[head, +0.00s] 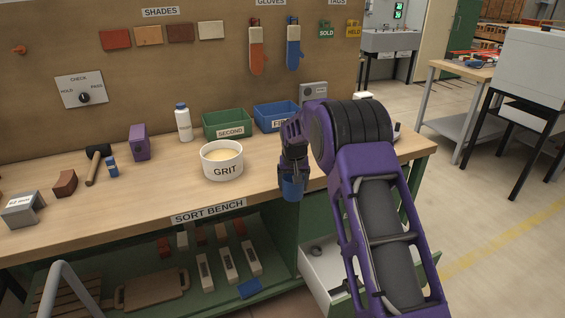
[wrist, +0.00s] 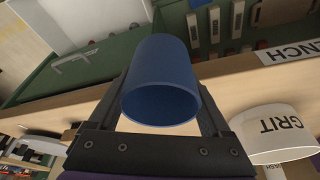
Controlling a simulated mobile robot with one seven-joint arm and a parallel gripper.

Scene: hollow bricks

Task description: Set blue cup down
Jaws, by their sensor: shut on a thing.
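My gripper (head: 293,172) is shut on the blue cup (head: 292,188), which shows below my dark fingers near the front edge of the sort bench (head: 130,213). In the wrist view the cup (wrist: 162,75) sits between both fingers, its open end facing my palm. The cup looks roughly upright. Whether its base touches anything is hard to tell; it appears held near or over the bench's front edge.
A white GRIT tub (head: 222,165) stands left of my gripper. Green SECOND (head: 227,134) and blue bins (head: 272,125) stand behind. An open drawer (head: 328,262) juts out below. Bare wood lies between tub and gripper. A hammer (head: 92,170) and small blue bottle (head: 112,168) lie left.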

